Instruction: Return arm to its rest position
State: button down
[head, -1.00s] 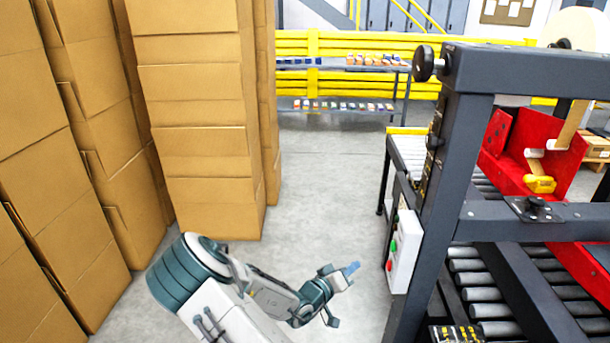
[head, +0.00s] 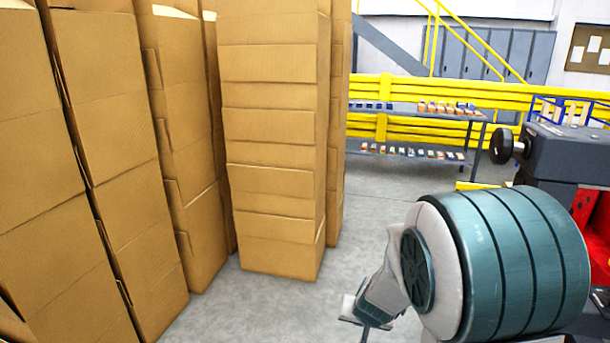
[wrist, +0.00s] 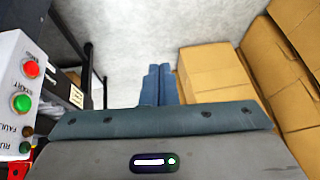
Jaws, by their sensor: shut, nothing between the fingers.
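My gripper (wrist: 158,86) shows in the wrist view with its two blue fingers side by side and touching, with nothing between them. Bare grey floor lies past the fingertips. In the head view my large teal arm joint fills the lower right. It hides much of what is behind it, and the blue fingers cannot be made out there.
Tall stacks of cardboard boxes (head: 275,150) stand left and centre, and boxes (wrist: 215,75) show right of the fingers. A control box (wrist: 22,95) with red and green buttons is at left in the wrist view. A shelf (head: 420,155) stands behind; grey floor (head: 375,215) is open between.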

jog(key=s+d+r+n+g+p, duration=0.2)
jog(key=s+r+g+p, duration=0.1)
jog(key=s+r, duration=1.4)
jog(key=shift+s+r+p, duration=0.15)
jog(key=shift+s+p, duration=0.55)
jog(key=shift+s, duration=1)
jog(key=shift+d, duration=0.1)
